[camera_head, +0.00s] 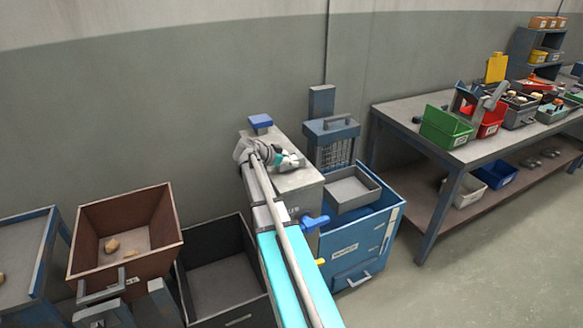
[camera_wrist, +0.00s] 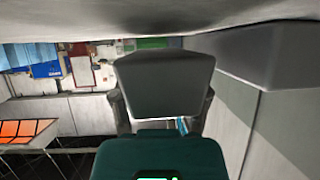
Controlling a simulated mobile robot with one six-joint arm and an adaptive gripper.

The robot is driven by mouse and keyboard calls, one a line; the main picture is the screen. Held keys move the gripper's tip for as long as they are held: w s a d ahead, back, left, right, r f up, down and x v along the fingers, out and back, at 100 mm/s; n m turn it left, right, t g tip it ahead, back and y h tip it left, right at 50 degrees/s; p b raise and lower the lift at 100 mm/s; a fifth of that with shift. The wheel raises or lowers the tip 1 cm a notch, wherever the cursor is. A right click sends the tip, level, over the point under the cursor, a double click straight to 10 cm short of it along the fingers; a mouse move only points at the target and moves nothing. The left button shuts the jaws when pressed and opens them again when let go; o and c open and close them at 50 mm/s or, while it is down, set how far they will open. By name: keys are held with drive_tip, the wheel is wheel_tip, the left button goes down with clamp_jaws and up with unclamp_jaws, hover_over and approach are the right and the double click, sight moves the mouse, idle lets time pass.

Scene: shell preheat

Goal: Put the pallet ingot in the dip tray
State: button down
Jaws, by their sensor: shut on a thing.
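My gripper (camera_wrist: 162,112) is shut on a dark grey, wedge-shaped block, which I take as the pallet ingot (camera_wrist: 165,82). The ingot fills the middle of the wrist view, with a finger at each side of it. In the head view my arm reaches over a grey block-like stand, and its joints hide the gripper and the ingot. An open grey tray (camera_head: 370,181) sits at the top of a blue cabinet to the right of the arm; it may be the dip tray, but I cannot tell for sure.
The blue cabinet (camera_head: 347,252) stands beside the grey stand (camera_head: 303,183). A dark unit with a handle (camera_head: 331,130) is behind. A brown bin (camera_head: 122,199) and a dark open bin (camera_head: 222,276) are at left. A workbench (camera_head: 403,118) with colored bins is at right.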

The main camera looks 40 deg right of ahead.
drive_tip(key=shift+f+b, duration=0.3)
drive_tip(key=shift+f, duration=0.3)
drive_tip(key=shift+f, duration=0.1)
drive_tip(key=shift+c, duration=1.8)
unclamp_jaws()
drive_tip(key=shift+r, duration=0.25)
drive_tip(key=p+v, duration=0.5)
drive_tip(key=v, duration=0.7)
drive_tip(key=shift+p, duration=0.4)
drive_tip(key=shift+a+f, duration=0.1)
drive_tip(key=shift+f, duration=0.05)
